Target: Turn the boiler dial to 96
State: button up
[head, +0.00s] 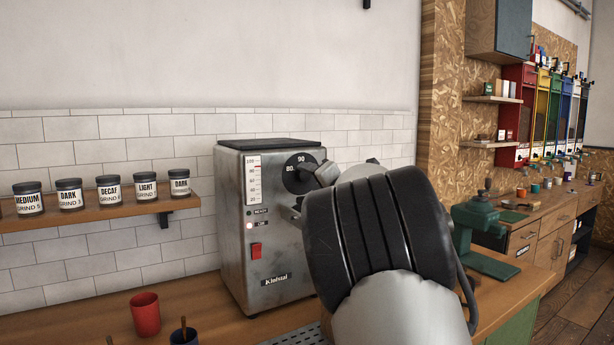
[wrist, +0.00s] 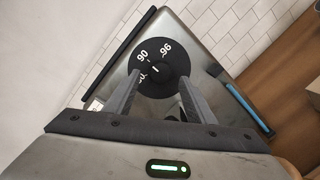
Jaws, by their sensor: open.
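The boiler (head: 265,210) is a worn metal box on the counter, with a scale, a red switch and a lit red lamp. Its black dial (head: 301,170) is at the upper right of its front, partly hidden by my gripper. In the wrist view the round dial (wrist: 158,59) shows 90 and 96, plus a partly hidden number at the left. My gripper (wrist: 157,88) is open, with its two fingers apart at the dial's lower left and lower right. In the head view my gripper (head: 312,178) is beside the dial. I cannot tell whether the fingers touch it.
A shelf (head: 100,211) with several labelled jars is on the tiled wall at left. A green grinder (head: 480,225) stands right of my arm.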

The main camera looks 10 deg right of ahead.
aim_at(304, 175)
jog(key=shift+x, duration=1.45)
jog(key=shift+c, duration=0.5)
jog(key=c, duration=0.9)
jog(key=shift+c, duration=0.2)
jog(key=shift+r+m+p, duration=0.15)
jog(key=shift+m+p, duration=0.15)
jog(key=shift+p, duration=0.3)
jog(key=m+p, duration=0.5)
jog(key=p, duration=0.1)
jog(key=m+g+p, duration=0.1)
jog(key=m+p, duration=0.4)
jog(key=p, duration=0.1)
jog(key=shift+d+r+m+g, duration=0.1)
jog(key=shift+d+m+g, duration=0.05)
jog(key=shift+m+g, duration=0.15)
